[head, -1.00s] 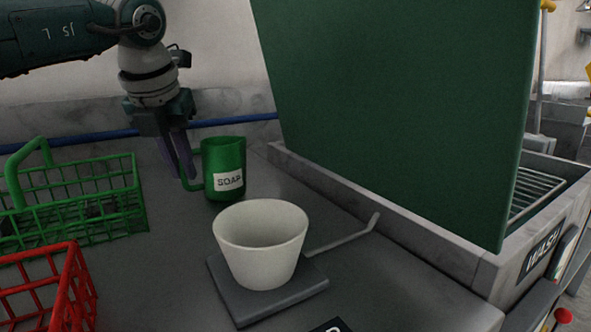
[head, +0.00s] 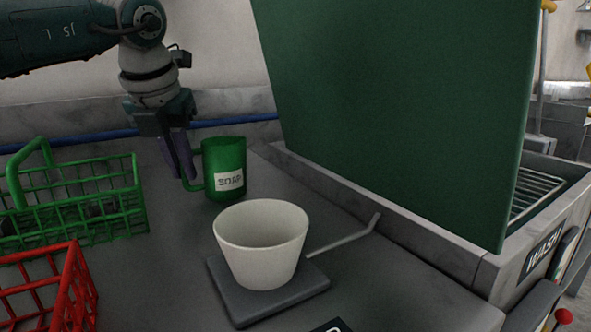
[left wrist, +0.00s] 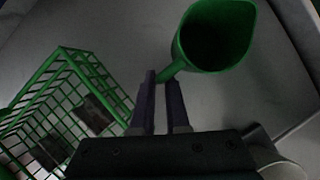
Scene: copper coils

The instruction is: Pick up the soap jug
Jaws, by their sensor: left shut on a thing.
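The soap jug (head: 224,164) is green with a white SOAP label and stands upright on the grey counter in the head view. Its handle faces left, toward my left gripper (head: 184,160). The jug also shows from above in the left wrist view (left wrist: 216,36), with its dark open top. My left gripper (left wrist: 161,76) points down and its purple fingers are shut on the jug's handle. My right gripper is not in view.
A white bowl (head: 262,240) stands on a grey pad (head: 268,296) in front of the jug. A green basket (head: 100,208) and a red basket (head: 50,285) are at left. A large green panel (head: 395,100) rises at right beside the wash basin (head: 480,262).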

